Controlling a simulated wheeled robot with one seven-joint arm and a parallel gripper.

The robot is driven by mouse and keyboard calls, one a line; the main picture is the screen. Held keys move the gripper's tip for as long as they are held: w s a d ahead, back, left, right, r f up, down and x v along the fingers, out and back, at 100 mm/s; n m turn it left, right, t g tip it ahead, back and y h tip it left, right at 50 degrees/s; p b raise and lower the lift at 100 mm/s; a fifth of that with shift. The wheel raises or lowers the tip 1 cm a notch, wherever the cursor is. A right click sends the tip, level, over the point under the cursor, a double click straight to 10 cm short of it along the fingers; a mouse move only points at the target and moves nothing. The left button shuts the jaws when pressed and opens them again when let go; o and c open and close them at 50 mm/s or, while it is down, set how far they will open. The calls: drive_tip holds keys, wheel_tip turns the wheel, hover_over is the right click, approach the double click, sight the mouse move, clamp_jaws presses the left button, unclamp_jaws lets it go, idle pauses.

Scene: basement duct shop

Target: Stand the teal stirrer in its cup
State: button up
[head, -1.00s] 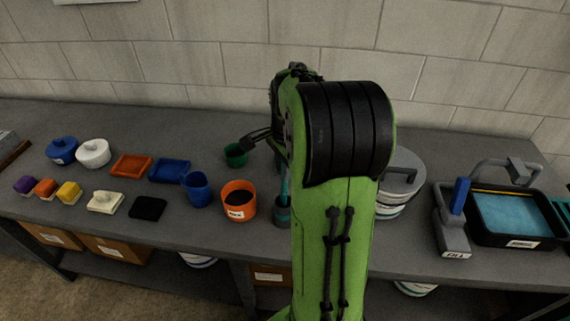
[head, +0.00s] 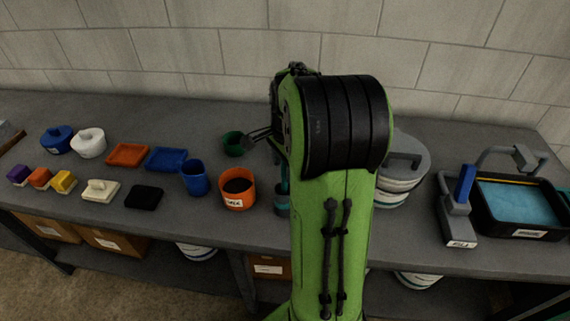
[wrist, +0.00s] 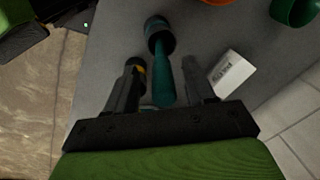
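The teal stirrer (wrist: 166,82) lies lengthwise between my gripper's fingers in the wrist view, with a gap showing on each side. My gripper (wrist: 162,72) is open. The stirrer's far end meets the dark teal cup (wrist: 158,37); I cannot tell how deep inside it is. In the head view, the teal stirrer (head: 284,178) looks roughly upright above the small teal cup (head: 282,202), and my arm hides part of both. My gripper's fingers are mostly hidden there behind my green arm.
An orange cup (head: 237,196) and a blue cup (head: 195,178) stand left of the teal cup, with a green cup (head: 233,144) behind. A white label block (wrist: 232,73) lies beside the stirrer. A lidded bucket (head: 402,172) and a black tray (head: 545,236) stand to the right.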

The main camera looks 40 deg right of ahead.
wheel_tip(320, 180, up, 16)
drive_tip(key=s+p, duration=0.1)
drive_tip(key=p, duration=0.2)
drive_tip(key=shift+s+a+f+p, duration=0.15)
drive_tip(key=shift+s+a+p, duration=0.2)
drive_tip(key=shift+s+a, duration=0.05)
idle(0.7)
drive_tip(key=s+a+n+t, duration=0.1)
drive_tip(key=s+a+n, duration=0.2)
drive_tip(key=a+n, duration=0.4)
drive_tip(key=s+a+n+t, duration=0.25)
drive_tip(key=a+n, duration=0.25)
drive_tip(key=a, duration=0.4)
drive_tip(key=s+a+f+n, duration=0.4)
drive_tip(key=s+a+n, duration=0.1)
drive_tip(key=s+n, duration=0.2)
drive_tip(key=shift+a+n+t+y, duration=0.3)
drive_tip(key=shift+n+t, duration=0.15)
drive_tip(key=shift+n, duration=0.15)
drive_tip(key=shift+d+f, duration=0.1)
drive_tip(key=shift+f, duration=0.05)
